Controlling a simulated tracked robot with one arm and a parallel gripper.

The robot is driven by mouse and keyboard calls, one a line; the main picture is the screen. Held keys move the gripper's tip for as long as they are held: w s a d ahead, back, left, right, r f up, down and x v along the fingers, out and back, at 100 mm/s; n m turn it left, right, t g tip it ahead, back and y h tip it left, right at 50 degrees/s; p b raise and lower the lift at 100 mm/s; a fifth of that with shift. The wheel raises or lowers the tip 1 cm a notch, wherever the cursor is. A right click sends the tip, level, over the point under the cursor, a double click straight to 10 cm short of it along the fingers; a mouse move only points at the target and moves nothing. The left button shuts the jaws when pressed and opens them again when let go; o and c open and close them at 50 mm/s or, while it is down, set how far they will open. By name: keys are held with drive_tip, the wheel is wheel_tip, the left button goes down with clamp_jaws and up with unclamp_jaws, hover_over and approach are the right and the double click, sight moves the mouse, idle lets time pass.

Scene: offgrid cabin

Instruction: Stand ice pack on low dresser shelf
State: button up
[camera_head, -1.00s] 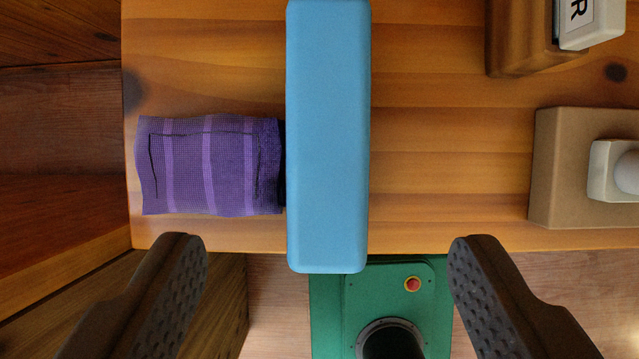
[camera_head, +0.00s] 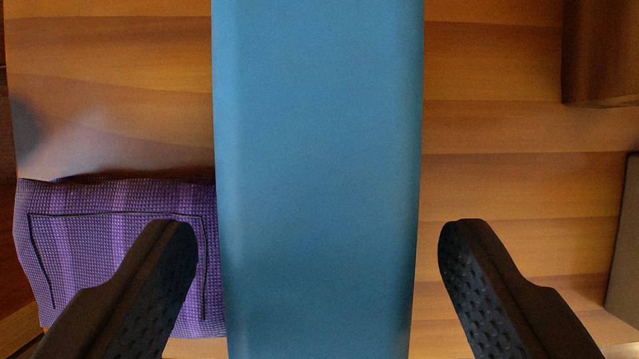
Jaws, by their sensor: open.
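The ice pack (camera_head: 318,180) is a long blue block with rounded edges, seen from above. It runs from the top to the bottom of the view, and both its ends are cut off by the frame. My gripper (camera_head: 318,260) is open, with one dark finger on each side of the block. A gap shows between each finger and the block's sides. Whether the fingertips are level with the block cannot be told.
A purple striped cloth (camera_head: 110,250) lies against the block's left side, partly beneath my left finger in the view. A dark wooden block (camera_head: 602,50) stands at top right, and a brown box (camera_head: 625,240) at the right edge.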

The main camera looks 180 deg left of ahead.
drive_tip(key=shift+x, duration=1.55)
drive_tip(key=shift+s, duration=0.1)
clamp_jaws()
drive_tip(key=shift+r, duration=0.5)
wheel_tip(320, 180, up, 3)
drive_tip(key=shift+f, duration=0.1)
drive_tip(key=s+d, duration=0.2)
drive_tip(key=s, duration=0.5)
drive_tip(key=s+d+r, duration=0.1)
drive_tip(key=s+d, duration=0.2)
drive_tip(key=s, duration=0.4)
drive_tip(key=shift+s+d, duration=0.3)
drive_tip(key=shift+s, duration=0.1)
